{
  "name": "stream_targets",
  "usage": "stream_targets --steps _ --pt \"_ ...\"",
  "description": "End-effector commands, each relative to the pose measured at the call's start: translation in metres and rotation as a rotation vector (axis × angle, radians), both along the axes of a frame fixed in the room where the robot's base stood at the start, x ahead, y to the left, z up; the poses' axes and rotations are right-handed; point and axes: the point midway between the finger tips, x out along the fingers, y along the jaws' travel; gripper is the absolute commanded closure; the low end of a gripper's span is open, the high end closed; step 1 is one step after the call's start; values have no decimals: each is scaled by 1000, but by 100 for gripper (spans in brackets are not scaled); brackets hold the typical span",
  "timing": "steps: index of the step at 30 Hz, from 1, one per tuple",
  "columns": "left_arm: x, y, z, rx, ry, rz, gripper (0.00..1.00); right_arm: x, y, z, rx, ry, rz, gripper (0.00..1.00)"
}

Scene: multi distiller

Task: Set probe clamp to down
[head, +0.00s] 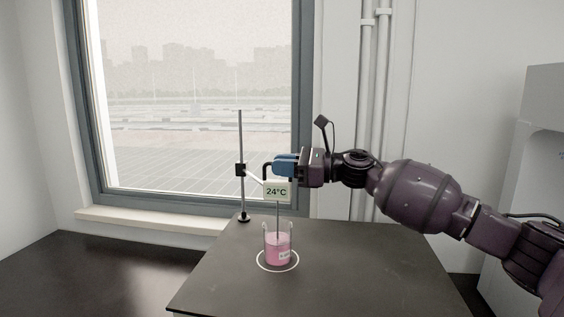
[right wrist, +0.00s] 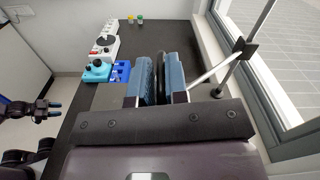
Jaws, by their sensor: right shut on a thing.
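The probe clamp (head: 240,169) is a black block on an upright metal stand rod (head: 240,135). A white arm joins it to a white display (head: 277,191) reading 24°C. A thin probe (head: 278,220) hangs from the display into a glass beaker (head: 278,247) of pink liquid; I cannot tell how deep its tip is. My right gripper (head: 284,165) is shut on the black handle above the display. The handle (right wrist: 160,78) also shows between the blue fingers in the right wrist view. My left gripper (right wrist: 52,108) shows small there, its fingers apart and empty.
The beaker stands inside a white ring on the dark table (head: 340,270). The window (head: 195,100) is behind the stand. The right wrist view shows a teal device (right wrist: 97,70), a blue rack (right wrist: 121,72) and a white device (right wrist: 105,42). The table's right front is clear.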

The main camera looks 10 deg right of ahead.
Motion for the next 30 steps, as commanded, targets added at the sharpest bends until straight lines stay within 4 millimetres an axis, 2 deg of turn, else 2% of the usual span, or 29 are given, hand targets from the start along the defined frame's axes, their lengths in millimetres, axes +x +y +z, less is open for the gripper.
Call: stream_targets --steps 4,5,9,20,25,30 --pt "-3 1 -2 1 7 1 57 1 -1 -5 -6 3 -3 100" --pt "-4 1 -3 1 9 2 57 1 -1 -5 -6 3 -3 83" --pt "-6 2 -6 2 17 2 57 1 -1 -4 -4 4 -2 64" --pt "-7 2 -7 2 19 2 57 -1 -6 -3 -2 4 -2 64" --pt "-7 2 -9 2 20 2 57 -10 -27 -4 -3 5 -3 64" --pt "-7 1 -9 2 19 2 57 -23 -56 -5 -4 5 -4 64"
